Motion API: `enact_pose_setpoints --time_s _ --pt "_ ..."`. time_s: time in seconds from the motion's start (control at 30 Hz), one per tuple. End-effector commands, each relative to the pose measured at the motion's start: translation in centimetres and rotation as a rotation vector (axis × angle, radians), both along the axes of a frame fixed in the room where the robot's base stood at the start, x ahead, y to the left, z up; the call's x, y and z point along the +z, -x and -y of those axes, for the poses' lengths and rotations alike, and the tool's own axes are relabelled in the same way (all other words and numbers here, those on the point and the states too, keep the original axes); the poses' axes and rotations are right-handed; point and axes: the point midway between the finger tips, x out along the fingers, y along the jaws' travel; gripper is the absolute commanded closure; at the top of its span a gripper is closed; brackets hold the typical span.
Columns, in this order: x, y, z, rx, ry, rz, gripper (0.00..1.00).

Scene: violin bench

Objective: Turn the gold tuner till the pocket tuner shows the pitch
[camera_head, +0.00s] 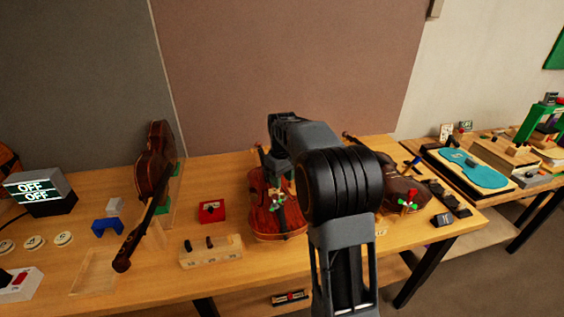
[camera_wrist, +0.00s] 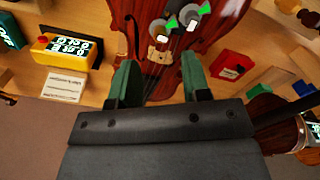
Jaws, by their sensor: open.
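A red-brown violin (camera_head: 272,222) lies on the bench in the head view, partly hidden by my arm. Its front also fills the top middle of the wrist view (camera_wrist: 207,38). Grey round discs with green and white tabs (camera_wrist: 190,16) sit over its strings near a pale bridge (camera_wrist: 158,52). I cannot tell which part is the gold tuner. My gripper (camera_wrist: 162,72) is open, its green fingers apart over the violin with nothing between them. A yellow box with a lit display (camera_wrist: 68,48) stands beside the violin; it may be the pocket tuner, and its reading is too small.
A red box (camera_head: 211,211) and a wooden block (camera_head: 210,252) lie left of the violin. An upright violin (camera_head: 152,175) stands farther left, near a box reading OFF (camera_head: 40,192). A darker instrument (camera_head: 402,190) lies to the right.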

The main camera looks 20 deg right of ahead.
Motion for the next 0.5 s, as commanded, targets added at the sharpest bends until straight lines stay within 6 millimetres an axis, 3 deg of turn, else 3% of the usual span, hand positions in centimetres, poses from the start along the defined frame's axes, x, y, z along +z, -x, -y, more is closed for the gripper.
enact_pose_setpoints --time_s 0.2,0.5 --pt "4.3 -0.1 0.0 0.000 0.001 0.003 0.57" --pt "7.5 -0.1 0.0 0.000 0.000 0.002 0.57"
